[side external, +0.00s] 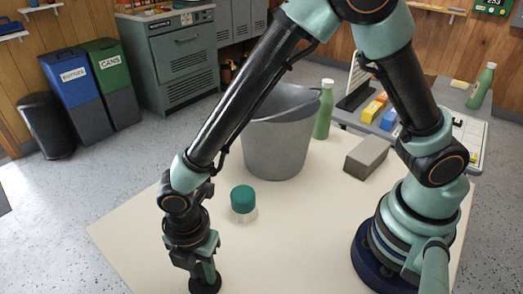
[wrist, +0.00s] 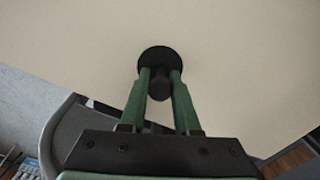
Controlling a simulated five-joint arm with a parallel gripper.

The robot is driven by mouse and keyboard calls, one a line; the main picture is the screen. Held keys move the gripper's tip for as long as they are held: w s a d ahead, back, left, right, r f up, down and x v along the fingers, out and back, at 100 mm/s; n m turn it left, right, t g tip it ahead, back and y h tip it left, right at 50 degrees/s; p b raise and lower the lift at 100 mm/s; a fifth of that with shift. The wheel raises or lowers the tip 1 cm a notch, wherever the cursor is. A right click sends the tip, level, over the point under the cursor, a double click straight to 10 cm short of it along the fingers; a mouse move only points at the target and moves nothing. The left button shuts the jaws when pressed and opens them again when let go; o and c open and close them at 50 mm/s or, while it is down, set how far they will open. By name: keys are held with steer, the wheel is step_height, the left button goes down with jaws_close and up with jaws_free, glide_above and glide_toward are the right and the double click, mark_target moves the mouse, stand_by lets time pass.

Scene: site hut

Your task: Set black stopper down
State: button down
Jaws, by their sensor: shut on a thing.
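The black stopper (wrist: 158,59) is a dark round disc with a narrower neck, held between the green fingers in the wrist view. In the side external view the black stopper (side external: 205,284) shows at the lower edge, under the fingers, at or close to the pale table top (side external: 135,235). I cannot tell whether it touches the table. My gripper (side external: 204,270) points straight down near the front left part of the table and is shut on the stopper. My gripper also shows in the wrist view (wrist: 160,85).
A large grey bucket (side external: 277,135), a green bottle (side external: 324,110) and a grey block (side external: 367,157) stand farther back. The table left of my gripper is bare.

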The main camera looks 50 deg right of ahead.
mark_target(200, 266)
steer(key=c, duration=0.6)
jaws_free()
steer(key=shift+f, duration=0.1)
steer(key=shift+c, duration=0.2)
step_height(200, 266, up, 12)
steer(key=w+d+r+m+t+y, duration=0.1)
steer(key=w+d+r+m, duration=0.1)
steer(key=d+r+m, duration=0.3)
steer(key=w+d+r+m+t, duration=0.15)
steer(key=d+m, duration=0.25)
steer(key=d, duration=0.4)
steer(key=s+d+r+m+t, duration=0.1)
steer(key=d+r+m, duration=0.1)
steer(key=d+m, duration=0.4)
steer(key=s+d+r+m+t+h, duration=0.1)
steer(key=d+r+m+t, duration=0.1)
steer(key=d+m, duration=0.5)
steer(key=shift+d+r, duration=0.3)
steer(key=shift+d, duration=0.75)
